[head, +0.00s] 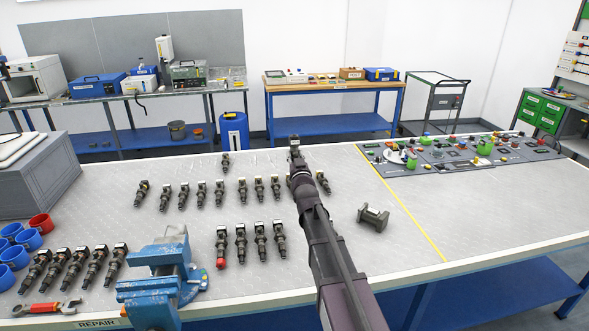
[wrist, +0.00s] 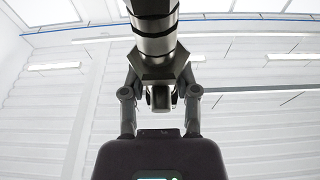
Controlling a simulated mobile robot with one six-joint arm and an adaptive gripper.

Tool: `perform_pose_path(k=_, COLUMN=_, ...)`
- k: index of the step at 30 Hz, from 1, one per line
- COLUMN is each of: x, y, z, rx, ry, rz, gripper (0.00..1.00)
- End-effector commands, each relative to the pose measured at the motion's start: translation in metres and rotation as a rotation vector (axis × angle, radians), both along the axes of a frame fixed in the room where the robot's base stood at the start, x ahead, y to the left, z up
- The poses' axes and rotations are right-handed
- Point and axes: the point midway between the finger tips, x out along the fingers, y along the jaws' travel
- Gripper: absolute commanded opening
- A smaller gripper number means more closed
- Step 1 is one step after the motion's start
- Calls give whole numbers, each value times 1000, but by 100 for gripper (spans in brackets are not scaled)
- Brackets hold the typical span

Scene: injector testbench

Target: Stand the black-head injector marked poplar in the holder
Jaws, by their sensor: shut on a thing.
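My gripper (wrist: 159,78) is shut on a dark, round-bodied injector with pale metal bands (wrist: 155,22), which fills the top middle of the wrist view. In the head view my gripper (head: 299,178) is over the middle of the bench, its tip partly hidden by my own arm. The held injector's marking does not show, and its head cannot be made out for certain. A grey spool-shaped block (head: 373,217), possibly the holder, stands empty on the bench to the right of my arm.
Injectors lie in rows (head: 220,191) and (head: 260,238), with more at front left (head: 75,265); their labels are unreadable. A blue vise (head: 160,280), blue cups (head: 15,257) and a red wrench (head: 45,309) are near the front left.

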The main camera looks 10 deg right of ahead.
Motion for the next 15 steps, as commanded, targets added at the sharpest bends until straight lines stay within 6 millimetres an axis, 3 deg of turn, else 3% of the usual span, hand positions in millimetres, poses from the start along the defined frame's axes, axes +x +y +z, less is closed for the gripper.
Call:
perform_pose_path(k=6, x=-13, y=0, z=18, rx=0, ry=-123, rz=0, gripper=0)
perform_pose_path(k=15, x=-16, y=0, z=22, rx=0, ry=-151, rz=0, gripper=0)
